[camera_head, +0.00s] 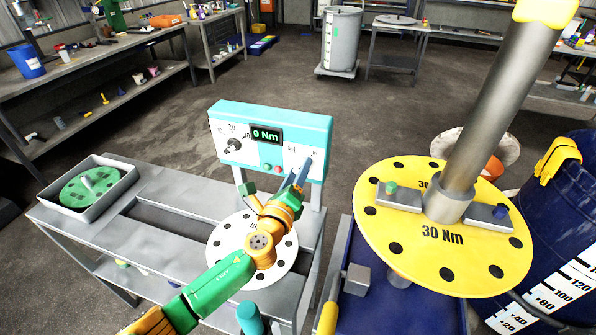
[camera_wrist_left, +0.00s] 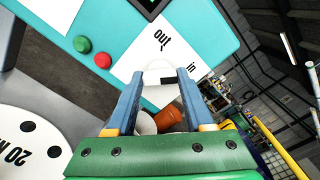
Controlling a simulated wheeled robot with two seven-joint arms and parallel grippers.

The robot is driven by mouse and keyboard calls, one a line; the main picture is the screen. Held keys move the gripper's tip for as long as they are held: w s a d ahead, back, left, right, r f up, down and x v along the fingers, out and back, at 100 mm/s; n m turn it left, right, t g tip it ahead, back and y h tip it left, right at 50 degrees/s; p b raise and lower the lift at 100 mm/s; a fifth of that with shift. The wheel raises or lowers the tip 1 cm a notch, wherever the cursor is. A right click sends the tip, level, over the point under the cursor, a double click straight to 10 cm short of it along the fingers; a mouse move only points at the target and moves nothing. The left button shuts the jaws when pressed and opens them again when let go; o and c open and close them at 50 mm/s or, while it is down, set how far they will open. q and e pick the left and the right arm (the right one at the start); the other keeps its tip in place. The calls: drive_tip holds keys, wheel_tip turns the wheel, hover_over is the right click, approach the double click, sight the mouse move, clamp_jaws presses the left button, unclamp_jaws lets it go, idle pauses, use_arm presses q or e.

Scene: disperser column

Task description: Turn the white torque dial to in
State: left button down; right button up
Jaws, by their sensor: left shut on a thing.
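The teal control box (camera_head: 262,128) stands at the back of the grey bench, with a display reading 0 Nm. On its right is a white plate with the labels "out" and "in", clear in the left wrist view (camera_wrist_left: 140,62). The white torque dial (camera_wrist_left: 160,92) sits on this plate, between the fingers of my left gripper (camera_wrist_left: 159,85). The gripper is shut on the dial. In the head view my left gripper (camera_head: 301,172) reaches the box's lower right and mostly hides the dial. Its exact pointing direction is hard to tell. My right gripper is out of view.
A black knob (camera_head: 234,146) and green and red buttons sit left of the plate. A white disc (camera_head: 228,236) lies below my left arm. A yellow 30 Nm disc (camera_head: 400,245) with a thick grey column (camera_head: 500,100) stands at right. A tray (camera_head: 118,200) sits left.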

use_arm(q)
drive_tip(key=shift+r, duration=0.15)
drive_tip(key=c, duration=0.6)
unclamp_jaws()
drive_tip(key=o, duration=0.3)
drive_tip(key=shift+w, duration=0.1)
drive_tip(key=v, duration=0.7)
drive_tip(key=shift+p, duration=0.35)
